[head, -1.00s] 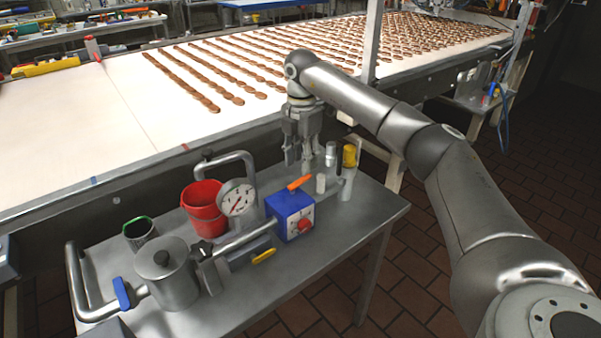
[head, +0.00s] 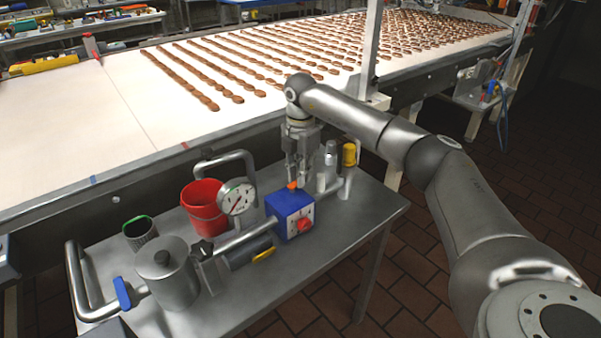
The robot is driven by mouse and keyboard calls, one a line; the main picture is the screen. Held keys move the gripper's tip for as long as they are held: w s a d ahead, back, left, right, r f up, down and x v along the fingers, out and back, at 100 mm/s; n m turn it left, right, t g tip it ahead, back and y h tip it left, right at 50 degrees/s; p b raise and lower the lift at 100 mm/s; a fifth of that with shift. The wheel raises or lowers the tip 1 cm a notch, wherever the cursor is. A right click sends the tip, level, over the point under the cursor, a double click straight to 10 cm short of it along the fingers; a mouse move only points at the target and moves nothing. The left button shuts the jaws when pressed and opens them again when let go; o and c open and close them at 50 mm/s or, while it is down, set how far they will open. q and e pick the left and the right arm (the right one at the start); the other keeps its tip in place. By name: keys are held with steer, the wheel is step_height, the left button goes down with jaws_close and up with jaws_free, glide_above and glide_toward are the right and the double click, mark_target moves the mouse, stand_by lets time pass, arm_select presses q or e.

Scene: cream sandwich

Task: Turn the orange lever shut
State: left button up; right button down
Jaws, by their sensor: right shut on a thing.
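The orange lever (head: 293,186) sits on top of the blue box (head: 290,212), which has a red knob on its front. Only a small orange end of the lever shows; the rest is hidden by my right gripper (head: 298,182). The right gripper points down from above and is shut on the lever. My left gripper is not in view.
The blue box is in a pipe run on a metal table (head: 335,270). A pressure gauge (head: 236,198), red bucket (head: 203,206), metal pot (head: 167,272) and yellow-capped post (head: 348,157) stand close by. A conveyor (head: 110,125) with cookie rows lies behind.

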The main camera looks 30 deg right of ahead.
stand_by(0.3)
steer(key=n, duration=0.1)
steer(key=n+p, duration=0.1)
steer(key=n, duration=0.1)
steer(key=shift+w+a+r, duration=0.1)
steer(key=shift+w+a, duration=0.1)
steer(key=shift+w, duration=0.2)
steer(key=n, duration=0.1)
steer(key=n+p, duration=0.1)
steer(key=n, duration=0.1)
steer(key=w+n, duration=0.1)
steer(key=shift+a, duration=0.4)
steer(key=n, duration=0.3)
steer(key=a+n+p, duration=0.1)
steer(key=n, duration=0.1)
steer(key=shift+w, duration=0.25)
steer(key=shift+w+a+n, duration=0.1)
steer(key=shift+a+n, duration=0.2)
steer(key=shift+n, duration=0.75)
steer(key=shift+a+n, duration=0.3)
steer(key=shift+n, duration=0.75)
steer(key=c, duration=1.4)
jaws_free()
